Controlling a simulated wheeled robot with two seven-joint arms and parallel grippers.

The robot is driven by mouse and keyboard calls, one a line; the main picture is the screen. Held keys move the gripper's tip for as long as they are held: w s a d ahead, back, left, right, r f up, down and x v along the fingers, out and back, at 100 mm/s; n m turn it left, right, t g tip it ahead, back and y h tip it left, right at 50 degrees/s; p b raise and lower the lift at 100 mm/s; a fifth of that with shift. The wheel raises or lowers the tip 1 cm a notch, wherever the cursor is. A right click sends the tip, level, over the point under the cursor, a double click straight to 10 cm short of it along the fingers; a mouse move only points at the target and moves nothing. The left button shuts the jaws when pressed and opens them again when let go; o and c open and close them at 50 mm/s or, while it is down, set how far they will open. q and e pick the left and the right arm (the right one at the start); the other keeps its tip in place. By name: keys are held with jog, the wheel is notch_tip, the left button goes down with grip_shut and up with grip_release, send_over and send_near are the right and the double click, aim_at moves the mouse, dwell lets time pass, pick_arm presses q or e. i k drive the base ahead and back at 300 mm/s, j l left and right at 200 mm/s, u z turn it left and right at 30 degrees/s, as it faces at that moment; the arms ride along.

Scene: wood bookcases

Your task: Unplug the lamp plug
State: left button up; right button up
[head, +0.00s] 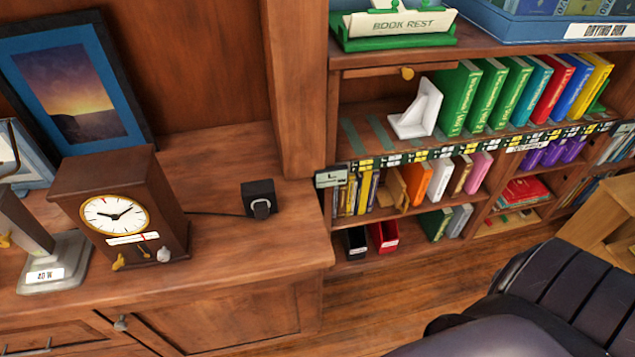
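A black socket box (257,190) stands on the wood counter, right of a clock. A dark round plug (261,208) sits at its front face and appears seated in it. A thin dark cord (215,214) runs left from the box and passes out of sight behind the clock. A grey lamp (50,268) with a "40 W" label on its base stands at the far left, its top cut off by the frame. The link between cord and lamp is hidden. Neither of my grippers is in view.
The brown clock (112,215) stands between lamp and socket box. The counter (235,257) is clear in front of the box. A wood post (300,90) rises behind it. A bookcase with books (457,97) is at right. A dark ribbed shape, unidentified, fills the lower right.

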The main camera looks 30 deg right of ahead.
aim_at(261, 208)
jog(key=k+l, duration=0.1)
jog(key=l, duration=1.65)
jog(key=k, duration=0.05)
